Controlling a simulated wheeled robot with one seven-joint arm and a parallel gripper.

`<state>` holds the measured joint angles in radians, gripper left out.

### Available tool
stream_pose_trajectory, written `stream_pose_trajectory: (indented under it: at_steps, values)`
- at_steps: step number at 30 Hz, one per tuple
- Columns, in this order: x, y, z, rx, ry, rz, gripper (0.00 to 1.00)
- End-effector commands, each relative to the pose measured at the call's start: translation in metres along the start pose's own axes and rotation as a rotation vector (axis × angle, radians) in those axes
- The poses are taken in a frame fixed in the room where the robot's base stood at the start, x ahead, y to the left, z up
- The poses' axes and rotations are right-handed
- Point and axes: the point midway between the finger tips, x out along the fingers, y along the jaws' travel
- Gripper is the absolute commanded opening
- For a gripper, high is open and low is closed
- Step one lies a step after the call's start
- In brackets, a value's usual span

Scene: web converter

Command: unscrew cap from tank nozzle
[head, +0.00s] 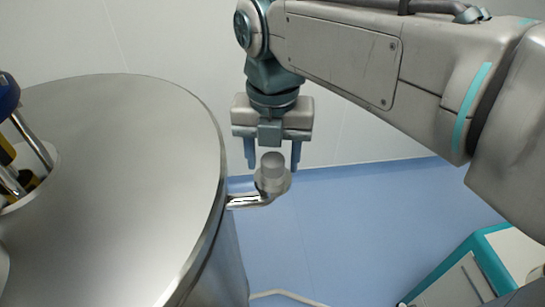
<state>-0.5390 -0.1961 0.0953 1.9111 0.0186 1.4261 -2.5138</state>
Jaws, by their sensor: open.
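The tank (125,170) is a large brushed-metal cylinder that fills the left of the head view. Its nozzle (248,201) is a short shiny pipe sticking out to the right from the tank's side and bending upward at its end. A grey round cap (272,166) sits upright on top of the nozzle's end. My gripper (272,165) points down from above with its two blue fingers apart, one to the left and one to the right of the cap. The fingers look open, with gaps on both sides of the cap. I cannot tell their exact depth relative to it.
A blue and yellow fitting (10,130) with metal rods stands on the tank's top at the far left. A white and teal cabinet (480,265) is at the lower right. The blue floor (340,230) between them looks mostly clear. A pale wall is behind.

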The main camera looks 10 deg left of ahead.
Motion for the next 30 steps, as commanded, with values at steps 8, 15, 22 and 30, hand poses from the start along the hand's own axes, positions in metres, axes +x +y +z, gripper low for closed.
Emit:
stream_pose_trajectory:
  at_steps: [8,15,22,30]
  values:
    - [0.0001,-0.0001,0.0001,0.029,0.000,0.000,0.53]
    - [-0.0005,-0.0003,0.0002,0.171,0.000,0.000,0.53]
    - [-0.0001,0.0001,0.0000,0.291,-0.001,0.000,0.53]
    - [-0.0001,-0.0001,0.0001,0.313,0.000,0.000,0.53]
